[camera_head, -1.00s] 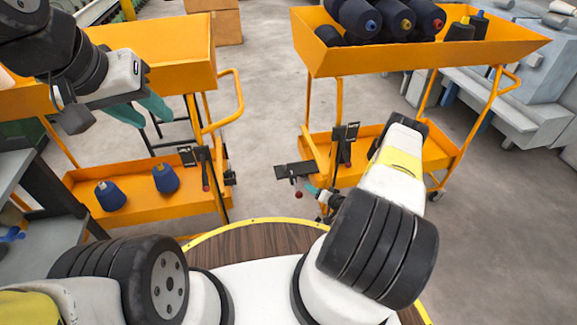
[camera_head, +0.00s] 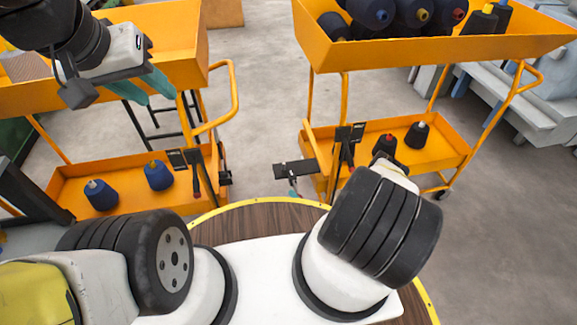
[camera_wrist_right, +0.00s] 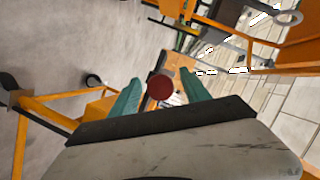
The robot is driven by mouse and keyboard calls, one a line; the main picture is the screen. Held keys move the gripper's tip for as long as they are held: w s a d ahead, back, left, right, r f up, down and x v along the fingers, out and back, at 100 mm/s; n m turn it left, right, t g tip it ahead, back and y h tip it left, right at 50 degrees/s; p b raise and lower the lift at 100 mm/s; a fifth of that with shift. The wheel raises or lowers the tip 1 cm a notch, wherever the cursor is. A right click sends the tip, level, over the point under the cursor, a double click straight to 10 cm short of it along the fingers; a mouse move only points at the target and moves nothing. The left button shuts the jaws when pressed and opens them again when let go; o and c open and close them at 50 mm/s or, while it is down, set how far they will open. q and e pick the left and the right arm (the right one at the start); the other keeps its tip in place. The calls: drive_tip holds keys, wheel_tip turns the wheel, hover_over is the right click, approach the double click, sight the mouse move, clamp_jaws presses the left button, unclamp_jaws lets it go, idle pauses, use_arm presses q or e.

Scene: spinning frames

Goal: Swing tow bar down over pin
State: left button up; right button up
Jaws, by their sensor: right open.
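Two orange carts stand in front of me, the left cart (camera_head: 130,200) and the right cart (camera_head: 440,157). A flat black bar (camera_head: 293,169), apparently the tow bar, sticks out leftward from the right cart's near end, clear of the left cart. I cannot make out the pin. My right gripper (camera_wrist_right: 160,96) is open in the right wrist view, with a round red knob (camera_wrist_right: 160,87) between its teal fingers, contact unclear. In the head view my right arm hides most of it. My left gripper (camera_head: 146,92) is open and empty beside the left cart's upper tray.
Blue cones (camera_head: 101,194) sit on the left cart's lower shelf. Dark cones fill the right cart's upper tray, and two dark cones (camera_head: 417,135) stand on its lower shelf. The left cart's handle (camera_head: 234,95) juts into the gap between carts. Grey floor (camera_head: 265,90) is free there.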

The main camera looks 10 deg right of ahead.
sight(295, 185)
drive_tip(key=shift+x, duration=1.4)
clamp_jaws()
idle(0.4)
